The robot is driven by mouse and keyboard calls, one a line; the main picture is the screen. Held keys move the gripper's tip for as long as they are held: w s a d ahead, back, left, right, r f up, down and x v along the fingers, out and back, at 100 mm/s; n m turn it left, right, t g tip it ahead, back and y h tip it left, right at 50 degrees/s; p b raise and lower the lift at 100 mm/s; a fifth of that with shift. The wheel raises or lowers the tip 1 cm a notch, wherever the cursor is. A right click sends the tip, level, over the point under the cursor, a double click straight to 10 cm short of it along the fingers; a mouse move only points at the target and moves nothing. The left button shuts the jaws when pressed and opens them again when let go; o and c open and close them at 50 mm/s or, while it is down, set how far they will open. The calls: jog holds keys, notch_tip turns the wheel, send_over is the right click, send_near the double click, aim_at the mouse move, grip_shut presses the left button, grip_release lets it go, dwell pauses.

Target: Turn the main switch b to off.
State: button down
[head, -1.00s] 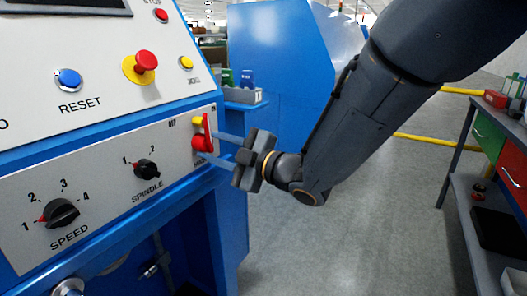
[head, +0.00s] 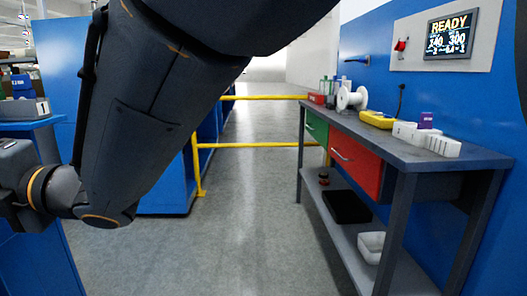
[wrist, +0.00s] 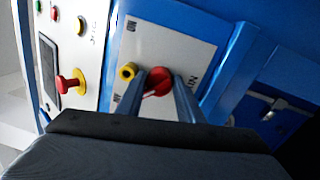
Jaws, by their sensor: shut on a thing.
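The red switch handle (wrist: 157,80) sits on a light grey panel (wrist: 185,47) in the wrist view. A yellow round part (wrist: 128,72) with a dark centre is just left of it. The two fingers of my gripper (wrist: 163,88) are on either side of the red handle and shut on it. The fingers partly cover the handle, so its exact angle is hard to tell. Panel lettering around it is small and tilted. In the head view only the hand's body shows at the left edge; the switch and fingertips are out of view.
A red-and-yellow push button (wrist: 70,85) is left of the switch. In the head view, a workbench (head: 405,150) stands right, with a spool (head: 350,98) on it. A small red switch (head: 400,45) and a READY display (head: 450,35) are on the wall. The floor between is clear.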

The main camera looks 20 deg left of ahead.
jog(key=shift+s+n, duration=0.25)
jog(key=shift+n, duration=0.05)
jog(key=c, duration=1.2)
grip_release()
jog(key=shift+w, duration=0.1)
jog(key=shift+b+v, duration=1.3)
jog(key=shift+v, duration=2.7)
jog(key=shift+w+f, duration=0.15)
jog(key=shift+f, duration=0.05)
